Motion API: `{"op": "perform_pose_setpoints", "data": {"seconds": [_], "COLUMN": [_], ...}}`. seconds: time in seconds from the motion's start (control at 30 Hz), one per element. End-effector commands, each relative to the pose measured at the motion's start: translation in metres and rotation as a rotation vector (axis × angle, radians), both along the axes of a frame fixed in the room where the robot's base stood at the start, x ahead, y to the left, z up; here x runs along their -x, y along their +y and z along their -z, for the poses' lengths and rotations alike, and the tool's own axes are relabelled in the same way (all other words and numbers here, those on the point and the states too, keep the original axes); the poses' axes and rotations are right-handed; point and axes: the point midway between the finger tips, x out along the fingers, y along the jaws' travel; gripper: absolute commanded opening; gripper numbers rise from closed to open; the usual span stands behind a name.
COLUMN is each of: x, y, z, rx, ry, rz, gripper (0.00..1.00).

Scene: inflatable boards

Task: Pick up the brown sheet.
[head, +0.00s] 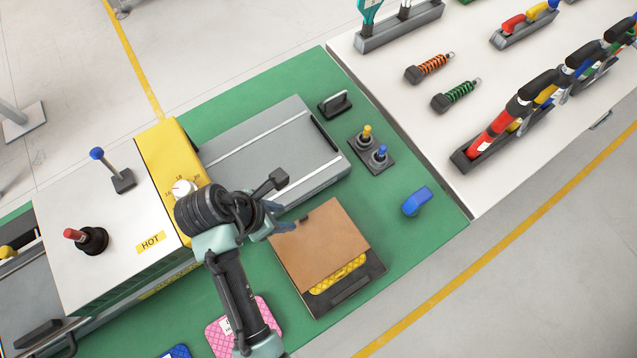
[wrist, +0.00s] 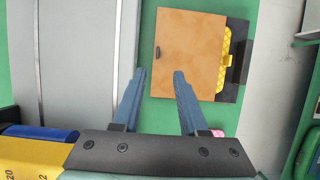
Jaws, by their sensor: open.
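The brown sheet (head: 319,242) is a flat, roughly square board. It lies on a dark tray (head: 346,295) on the green table, over a yellow textured board (head: 338,275) that shows along one edge. In the wrist view the brown sheet (wrist: 188,48) is ahead of the fingers, with a small dark tab (wrist: 158,52) near its left edge. My gripper (head: 284,222) is near the sheet's upper left corner in the head view. In the wrist view my gripper (wrist: 159,75) is open and empty, its two blue fingers apart, the right fingertip appearing just beside or over the sheet's lower left edge.
A grey flat machine bed (head: 270,150) lies behind the gripper, beside a yellow and white machine marked HOT (head: 150,243). A blue object (head: 417,202) and a two-knob joystick box (head: 372,153) stand right of the sheet. A pink board (head: 240,322) lies at lower left.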

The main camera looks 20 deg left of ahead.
Motion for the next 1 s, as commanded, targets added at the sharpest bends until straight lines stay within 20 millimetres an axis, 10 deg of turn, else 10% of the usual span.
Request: {"op": "perform_pose_setpoints", "data": {"seconds": [1.0], "x": [-0.035], "y": [-0.023], "z": [0.105], "rx": [-0.008], "ry": [-0.005], "rz": [0.004], "gripper": [0.42]}}
